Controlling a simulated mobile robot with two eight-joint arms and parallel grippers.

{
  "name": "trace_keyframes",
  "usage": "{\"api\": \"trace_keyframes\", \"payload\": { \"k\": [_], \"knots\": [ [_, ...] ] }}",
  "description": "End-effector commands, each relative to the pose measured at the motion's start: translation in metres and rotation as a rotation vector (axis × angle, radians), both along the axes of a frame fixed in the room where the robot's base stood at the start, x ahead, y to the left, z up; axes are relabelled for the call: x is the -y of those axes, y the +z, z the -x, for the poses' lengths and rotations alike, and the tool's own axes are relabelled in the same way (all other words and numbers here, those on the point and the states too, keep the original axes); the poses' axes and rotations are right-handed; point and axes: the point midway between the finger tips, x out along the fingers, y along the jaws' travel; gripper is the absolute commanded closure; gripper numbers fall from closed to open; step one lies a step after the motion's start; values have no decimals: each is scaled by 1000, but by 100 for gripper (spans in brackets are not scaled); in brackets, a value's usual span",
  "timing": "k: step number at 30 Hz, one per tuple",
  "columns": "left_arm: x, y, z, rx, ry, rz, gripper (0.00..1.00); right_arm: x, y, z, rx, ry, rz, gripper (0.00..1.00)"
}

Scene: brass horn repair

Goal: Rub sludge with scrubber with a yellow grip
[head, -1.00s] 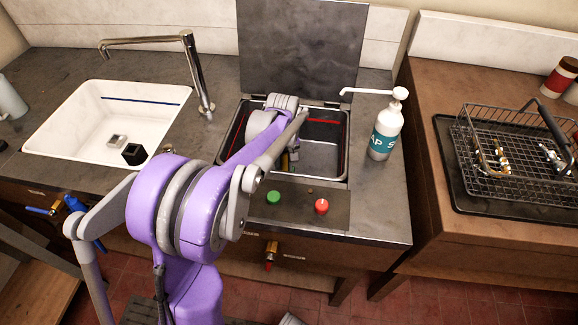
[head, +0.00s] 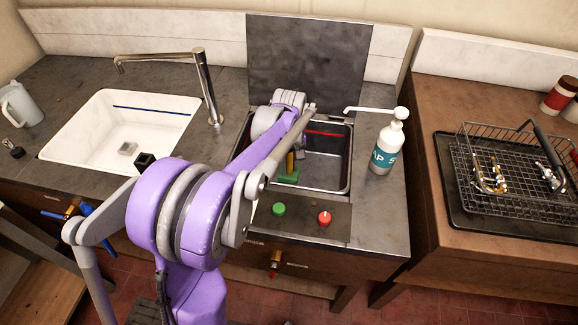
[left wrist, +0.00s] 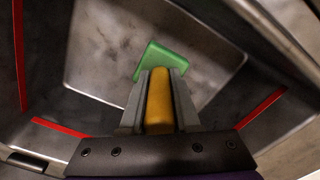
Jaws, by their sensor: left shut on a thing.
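The scrubber has a yellow grip and a green pad; it shows in the head view (head: 289,176) and the left wrist view (left wrist: 160,95). My left gripper (left wrist: 161,74) is shut on the yellow grip, one finger on each side. In the head view the gripper (head: 294,156) is inside the metal basin (head: 325,172), partly hidden by my arm. The green pad is low in the basin near its floor; I cannot tell whether it touches. Dull dark smudges show on the basin floor, but I cannot clearly make out sludge. My right gripper is not in view.
The basin's raised lid (head: 308,65) stands behind it. A soap dispenser (head: 387,148) stands right of the basin. Green (head: 278,209) and red (head: 324,218) knobs sit in front. A white sink (head: 85,135) is left, and a wire basket (head: 510,165) is right.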

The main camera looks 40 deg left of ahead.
Motion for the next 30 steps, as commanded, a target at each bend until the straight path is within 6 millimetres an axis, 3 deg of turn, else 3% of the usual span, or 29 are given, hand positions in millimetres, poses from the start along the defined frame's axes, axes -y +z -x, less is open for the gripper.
{"api": "trace_keyframes", "payload": {
  "k": [8, 19, 30],
  "knots": [
    [0, 1, 0, 0, 0, 0, 100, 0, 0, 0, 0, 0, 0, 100],
    [0, 30, 0, 0, 0, 0, 100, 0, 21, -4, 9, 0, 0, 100],
    [0, 29, 0, -1, 0, 0, 100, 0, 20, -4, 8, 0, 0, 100]
  ]
}}
